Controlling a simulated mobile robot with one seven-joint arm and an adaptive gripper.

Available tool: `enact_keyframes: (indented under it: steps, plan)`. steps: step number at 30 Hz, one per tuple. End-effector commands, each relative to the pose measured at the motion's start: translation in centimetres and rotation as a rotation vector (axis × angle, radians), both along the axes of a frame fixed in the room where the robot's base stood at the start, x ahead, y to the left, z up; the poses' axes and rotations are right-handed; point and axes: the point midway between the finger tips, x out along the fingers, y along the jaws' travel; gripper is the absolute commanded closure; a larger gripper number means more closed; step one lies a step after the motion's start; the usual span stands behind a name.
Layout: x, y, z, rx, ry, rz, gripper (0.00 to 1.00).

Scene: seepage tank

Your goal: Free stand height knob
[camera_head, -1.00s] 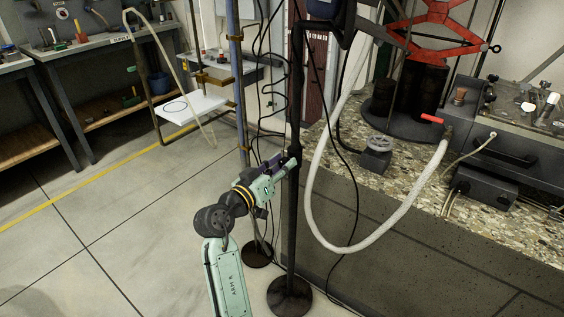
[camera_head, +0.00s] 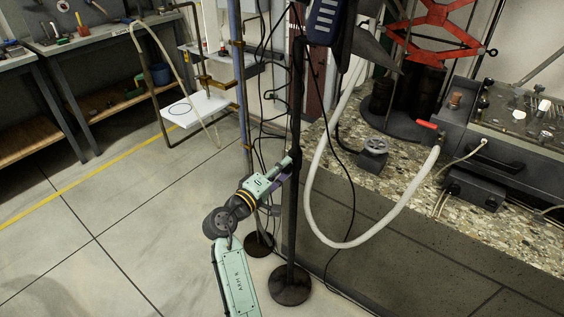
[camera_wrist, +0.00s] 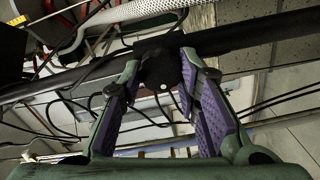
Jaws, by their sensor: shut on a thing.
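A thin black stand (camera_head: 291,215) rises from a round base on the floor. Its black height knob (camera_wrist: 160,66) sits on the pole, which runs across the wrist view (camera_wrist: 250,36). My gripper (camera_head: 289,163) reaches the pole from the left at about mid-height. In the wrist view my gripper (camera_wrist: 160,72) has its purple-padded fingers on both sides of the knob, shut on it. In the head view the knob is mostly hidden by the fingers.
Black cables (camera_head: 331,140) hang close around the pole. A white hose (camera_head: 312,200) loops down to the right, before a stone-topped bench (camera_head: 400,185). A second stand base (camera_head: 259,244) and a blue post (camera_head: 239,90) stand behind. The floor at left is clear.

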Motion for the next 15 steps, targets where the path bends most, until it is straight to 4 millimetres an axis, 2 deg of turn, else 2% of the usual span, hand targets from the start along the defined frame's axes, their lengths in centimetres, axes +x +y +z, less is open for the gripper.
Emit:
enact_keyframes:
  steps: [1,15]
  plan:
    - [0.02,0.01,0.41,-0.038,0.028,0.001,0.98]
    - [0.03,0.02,0.02,-0.326,0.235,0.001,0.98]
